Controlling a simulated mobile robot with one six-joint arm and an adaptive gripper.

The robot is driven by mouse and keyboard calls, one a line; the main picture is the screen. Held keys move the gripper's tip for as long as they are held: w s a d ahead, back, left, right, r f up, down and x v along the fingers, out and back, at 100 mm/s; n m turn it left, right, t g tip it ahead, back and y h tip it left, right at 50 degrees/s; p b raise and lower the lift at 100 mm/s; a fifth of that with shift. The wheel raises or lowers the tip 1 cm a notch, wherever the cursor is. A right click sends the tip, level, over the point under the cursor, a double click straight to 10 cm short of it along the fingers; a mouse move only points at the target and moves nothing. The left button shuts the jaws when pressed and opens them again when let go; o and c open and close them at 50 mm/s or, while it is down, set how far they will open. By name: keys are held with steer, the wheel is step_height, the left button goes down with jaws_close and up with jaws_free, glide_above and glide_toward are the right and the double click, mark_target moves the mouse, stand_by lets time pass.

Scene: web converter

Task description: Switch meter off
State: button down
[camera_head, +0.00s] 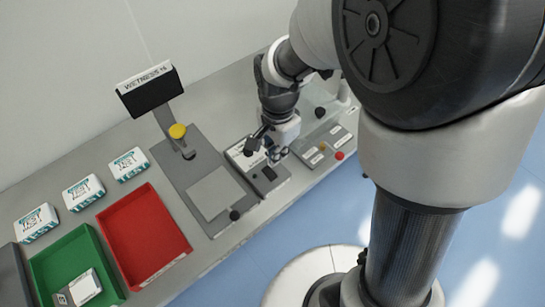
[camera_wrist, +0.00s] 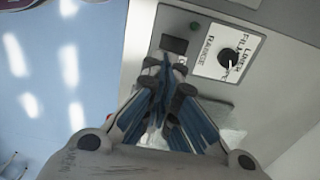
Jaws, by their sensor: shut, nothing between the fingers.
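The meter has a dark display (camera_head: 148,88) labelled "WETNESS %" on a stand, with a grey plate and a yellow round part (camera_head: 177,131) beside it. Next to the plate is a small grey control box (camera_head: 283,178). My gripper (camera_head: 277,153) is shut and empty, pointing down over this box. My fingertips (camera_wrist: 165,72) are just below the switch in the picture. Whether they touch the box is unclear.
A red tray (camera_head: 143,236) and a green tray (camera_head: 75,267) stand at the left, with a packet in the green one. Several white packets (camera_head: 83,192) lie behind them. Another panel with yellow and red buttons (camera_head: 339,156) is right of my gripper.

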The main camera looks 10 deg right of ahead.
steer(key=r, duration=0.3)
steer(key=r+p, duration=0.1)
steer(key=r, duration=0.1)
steer(key=shift+s+d, duration=0.35)
steer(key=shift+d, duration=0.05)
steer(key=s+d+r+n+t+b, duration=0.1)
steer(key=s+d+r+n+t, duration=0.1)
steer(key=s+d+r+n, duration=0.2)
steer(key=s+d+r+n+t+b, duration=0.1)
steer(key=s+d+r+n, duration=0.3)
steer(key=s, duration=0.6)
step_height(320, 180, up, 3)
steer(key=n+t, duration=0.1)
steer(key=n, duration=0.2)
steer(key=shift+s+f+t, duration=0.15)
steer(key=shift+t, duration=0.15)
